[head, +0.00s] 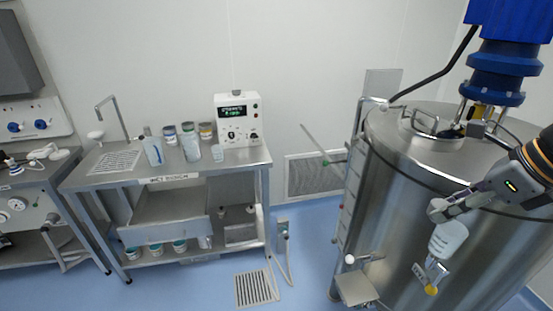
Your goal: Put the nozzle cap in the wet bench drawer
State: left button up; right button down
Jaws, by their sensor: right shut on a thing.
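My right gripper (433,283) hangs in front of the large steel tank at the lower right. The wet bench (200,167) is the steel table at left centre, far to the left of the gripper. Below its labelled top, the drawer (165,232) appears pulled out, with its front panel low and a grey inside showing above it. My left gripper is not in view.
Bottles, jars and a white instrument (238,120) stand on the bench. Floor between bench and tank is mostly clear, with a drain grate (256,288) and a hanging hose (286,255).

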aim_at(174, 214)
jog(key=i+j+u, duration=0.15)
jog(key=u, duration=0.2)
jog(key=i+j+u, duration=0.15)
jog(key=u, duration=0.25)
jog(key=i+j+u, duration=0.1)
jog(key=u, duration=0.25)
jog(key=i+j, duration=0.15)
jog(key=i, duration=0.4)
jog(key=i+j, duration=0.15)
jog(key=i, duration=0.45)
jog(key=i+j, duration=0.15)
jog(key=i, duration=0.4)
